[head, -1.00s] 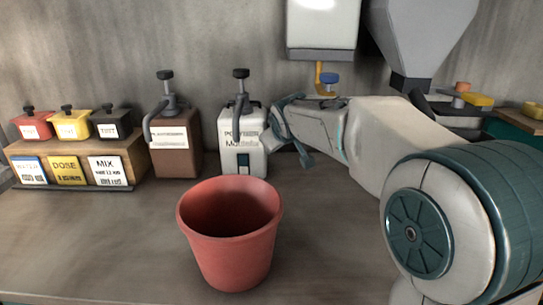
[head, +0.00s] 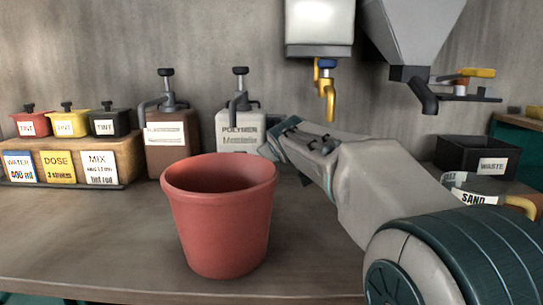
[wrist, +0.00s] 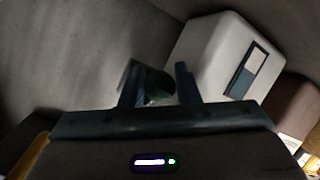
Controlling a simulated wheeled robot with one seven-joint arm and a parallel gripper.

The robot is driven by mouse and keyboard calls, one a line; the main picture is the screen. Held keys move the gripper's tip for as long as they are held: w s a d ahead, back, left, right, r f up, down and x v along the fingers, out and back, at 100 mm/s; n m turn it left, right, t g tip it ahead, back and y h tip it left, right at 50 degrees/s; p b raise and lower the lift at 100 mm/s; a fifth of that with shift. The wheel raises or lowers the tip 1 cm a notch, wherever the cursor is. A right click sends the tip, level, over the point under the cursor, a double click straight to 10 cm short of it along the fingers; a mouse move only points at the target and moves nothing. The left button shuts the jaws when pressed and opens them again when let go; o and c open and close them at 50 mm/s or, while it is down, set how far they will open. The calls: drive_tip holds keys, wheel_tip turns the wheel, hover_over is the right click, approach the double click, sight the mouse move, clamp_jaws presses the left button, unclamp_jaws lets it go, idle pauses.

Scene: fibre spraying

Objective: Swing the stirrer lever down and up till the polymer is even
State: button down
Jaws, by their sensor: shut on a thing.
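The white polymer container (head: 240,142) stands at the back of the bench, with a black pump and spout (head: 239,92) on top. In the wrist view its white body (wrist: 206,48) is tilted, with a small two-tone window (wrist: 248,70). My gripper (head: 276,140) is beside the container's right side. In the wrist view my gripper (wrist: 158,84) is shut on a dark, blurred piece, apparently the stirrer lever (wrist: 152,82). The rest of the lever is hidden by the gripper. I cannot tell from the window how even the polymer is.
A red bucket (head: 220,225) stands in front of the container. A brown pump container (head: 172,142) is to its left. A yellow tap (head: 327,95) hangs above my wrist. A black waste bin (head: 470,158) and sand container (head: 478,190) are at right. The bench front left is clear.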

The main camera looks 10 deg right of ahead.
drive_tip(key=shift+w+f+b, duration=0.25)
drive_tip(key=shift+f+b, duration=0.15)
drive_tip(key=shift+f, duration=0.45)
drive_tip(key=shift+w+f, duration=0.1)
drive_tip(key=c, duration=1.1)
unclamp_jaws()
drive_tip(key=shift+c, duration=0.2)
